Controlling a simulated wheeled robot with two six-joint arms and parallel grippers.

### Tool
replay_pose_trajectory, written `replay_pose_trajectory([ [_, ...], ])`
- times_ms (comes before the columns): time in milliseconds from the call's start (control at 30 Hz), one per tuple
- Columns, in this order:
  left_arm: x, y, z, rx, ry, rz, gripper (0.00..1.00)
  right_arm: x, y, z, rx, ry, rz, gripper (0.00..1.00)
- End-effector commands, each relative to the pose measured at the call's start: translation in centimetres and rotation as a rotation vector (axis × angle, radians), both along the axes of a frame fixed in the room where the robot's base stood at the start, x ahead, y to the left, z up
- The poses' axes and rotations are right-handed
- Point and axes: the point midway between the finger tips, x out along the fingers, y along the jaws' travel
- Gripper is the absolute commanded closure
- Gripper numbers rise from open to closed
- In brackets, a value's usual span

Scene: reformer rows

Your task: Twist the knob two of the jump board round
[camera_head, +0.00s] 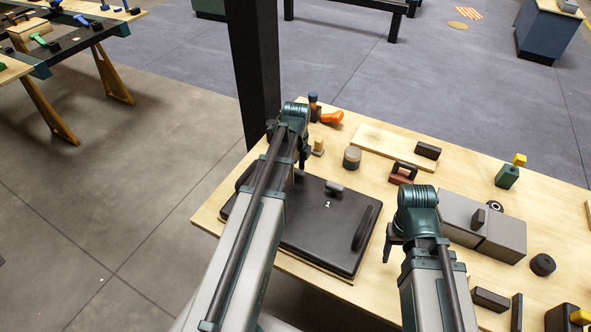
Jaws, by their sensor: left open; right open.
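The jump board, as I take it, is a black padded board (310,238) lying flat on the wooden table, marked with a white "1". A short grey cylindrical knob (334,186) sits near its far edge, just above the "1". No "2" mark shows; my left arm covers the board's left part. My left gripper (302,165) is open and points down by the board's far edge, left of the grey knob. My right gripper (387,256) is open and empty, pointing down just right of the board.
Grey boxes (480,222) and a black roll (542,264) lie to the right. A black post (252,65) rises behind the table's left end.

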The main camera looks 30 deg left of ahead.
Motion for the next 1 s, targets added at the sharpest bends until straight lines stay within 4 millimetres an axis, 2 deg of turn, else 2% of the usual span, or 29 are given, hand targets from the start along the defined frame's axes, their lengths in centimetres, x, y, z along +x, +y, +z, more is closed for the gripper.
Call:
replay_pose_trajectory([
  [333, 0.0, 0.0, 0.7, 0.000, 0.000, 0.001, 0.14, 0.0, 0.0, 0.7, 0.000, 0.000, 0.000, 0.41],
  [1000, 0.0, 0.0, 7.0, 0.000, 0.000, 0.001, 0.14, 0.0, 0.0, 7.0, 0.000, 0.000, 0.000, 0.41],
])
